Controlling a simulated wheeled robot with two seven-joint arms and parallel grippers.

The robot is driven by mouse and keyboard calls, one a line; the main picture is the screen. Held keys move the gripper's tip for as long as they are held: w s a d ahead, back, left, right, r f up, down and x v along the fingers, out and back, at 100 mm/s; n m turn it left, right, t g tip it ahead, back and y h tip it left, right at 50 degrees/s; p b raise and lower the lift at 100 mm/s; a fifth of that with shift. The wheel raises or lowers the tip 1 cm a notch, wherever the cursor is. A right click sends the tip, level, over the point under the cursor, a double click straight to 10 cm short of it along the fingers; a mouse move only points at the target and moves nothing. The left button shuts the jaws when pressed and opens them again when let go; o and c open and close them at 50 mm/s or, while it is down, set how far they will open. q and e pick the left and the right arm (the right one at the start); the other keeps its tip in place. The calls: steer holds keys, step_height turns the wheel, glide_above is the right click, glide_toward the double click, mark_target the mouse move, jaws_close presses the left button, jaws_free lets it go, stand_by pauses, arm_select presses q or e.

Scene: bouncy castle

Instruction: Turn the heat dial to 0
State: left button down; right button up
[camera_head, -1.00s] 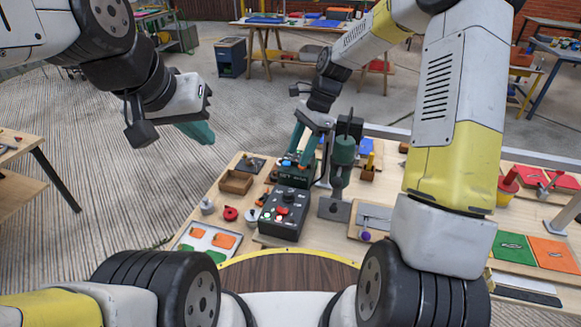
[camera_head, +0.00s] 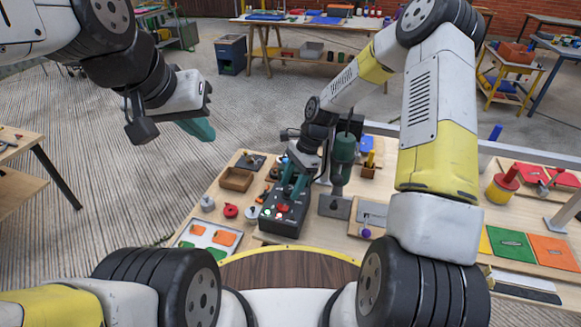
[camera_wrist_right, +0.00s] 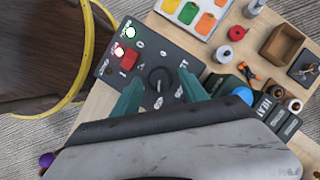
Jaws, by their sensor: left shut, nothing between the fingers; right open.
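A dark control box (camera_head: 282,218) stands on the wooden table near its front edge. In the right wrist view its panel (camera_wrist_right: 117,72) carries a round black dial (camera_wrist_right: 159,78) with small white marks around it, too small to read surely. My right gripper (camera_wrist_right: 162,92) is open, its teal fingers on either side of the dial; I cannot tell if they touch it. In the head view the right gripper (camera_head: 294,187) reaches down over the back of the box and hides the dial. My left gripper (camera_head: 205,130) is shut and empty, left of the table over the floor.
The box also has a red switch (camera_wrist_right: 128,60) and lit lamps. A dark box with partly hidden lettering (camera_wrist_right: 268,106) stands close by.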

jaws_close()
